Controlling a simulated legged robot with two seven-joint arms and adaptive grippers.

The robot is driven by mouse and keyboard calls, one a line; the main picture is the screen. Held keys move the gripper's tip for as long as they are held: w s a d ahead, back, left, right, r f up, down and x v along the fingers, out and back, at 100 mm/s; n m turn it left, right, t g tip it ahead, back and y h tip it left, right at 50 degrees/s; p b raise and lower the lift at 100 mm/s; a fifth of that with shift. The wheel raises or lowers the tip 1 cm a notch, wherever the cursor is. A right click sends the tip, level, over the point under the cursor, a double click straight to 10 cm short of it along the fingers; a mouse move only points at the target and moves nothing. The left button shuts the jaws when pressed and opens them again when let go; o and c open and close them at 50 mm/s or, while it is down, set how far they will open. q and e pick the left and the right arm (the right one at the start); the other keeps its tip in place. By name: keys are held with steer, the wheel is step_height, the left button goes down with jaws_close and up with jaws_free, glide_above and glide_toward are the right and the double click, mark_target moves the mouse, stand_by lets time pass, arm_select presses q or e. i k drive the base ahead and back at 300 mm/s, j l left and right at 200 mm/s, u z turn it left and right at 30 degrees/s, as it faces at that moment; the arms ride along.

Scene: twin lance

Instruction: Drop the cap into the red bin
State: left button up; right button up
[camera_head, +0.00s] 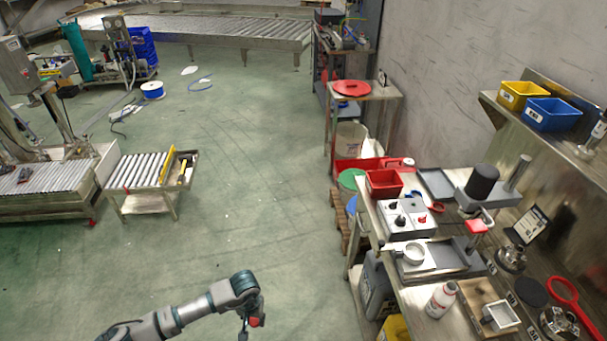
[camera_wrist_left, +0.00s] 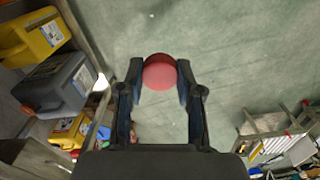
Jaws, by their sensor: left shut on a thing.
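My left gripper (camera_wrist_left: 158,85) is shut on the red cap (camera_wrist_left: 160,72), a small round piece held between its fingertips above the green floor. In the head view the cap (camera_head: 256,321) is a small red spot below my left wrist, and the fingers there are mostly hidden or cut off by the lower edge. My right gripper is not in view.
The workbench (camera_head: 412,300) carries a grey control box (camera_head: 407,217), a white bottle (camera_head: 441,300) and fixtures. A larger red container (camera_head: 350,165) stands beyond it, beside a green-lidded bucket (camera_head: 351,180). Grey (camera_wrist_left: 58,84) and yellow (camera_wrist_left: 35,38) canisters sit under the bench. Open floor lies left.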

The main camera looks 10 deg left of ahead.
mark_target(383, 185)
steer(key=i+j+u, duration=0.2)
steer(key=u, duration=0.2)
steer(key=i+u, duration=0.4)
steer(key=i+j+z, duration=0.1)
steer(key=i+z, duration=0.25)
steer(key=i+j+z, duration=0.15)
steer(key=z, duration=0.25)
steer(key=i+j+z, duration=0.1)
steer(key=z, duration=0.3)
steer(key=i+j+z, duration=0.1)
steer(key=z, duration=0.3)
steer(key=i+j+z, duration=0.1)
steer(key=z, duration=0.3)
steer(key=j+z, duration=0.5)
steer(key=z, duration=0.3)
steer(key=i, duration=0.05)
